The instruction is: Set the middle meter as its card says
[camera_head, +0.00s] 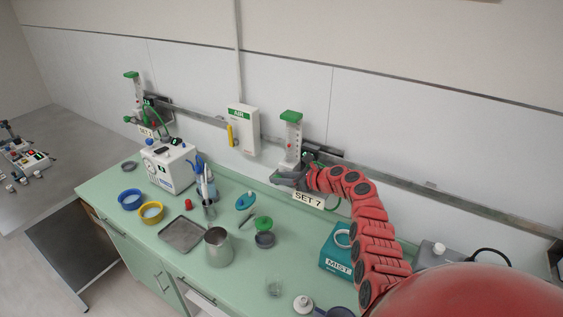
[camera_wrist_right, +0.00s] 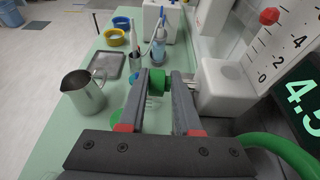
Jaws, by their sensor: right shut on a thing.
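The meter with the card SET 7 (camera_head: 307,198) stands on the wall rail; its white scale body (camera_head: 293,135) has a green top. In the right wrist view its white block (camera_wrist_right: 226,88) carries a scale marked 0, 2, 4, with a red float (camera_wrist_right: 270,16) a little above the 4. A dark display (camera_wrist_right: 300,98) beside it shows green digits, apparently 4.5, partly cut off by the frame. My right gripper (camera_head: 290,182) is at the meter's foot; in the wrist view its fingers are closed around the green knob (camera_wrist_right: 158,82). My left gripper is out of view.
Another meter (camera_head: 135,95) with its own card hangs further left on the rail. An AIR box (camera_head: 243,130) is between them. The green counter holds a white machine (camera_head: 168,165), metal jug (camera_head: 218,246), tray (camera_head: 182,235), green-topped jar (camera_head: 264,235) and teal MIST box (camera_head: 338,255).

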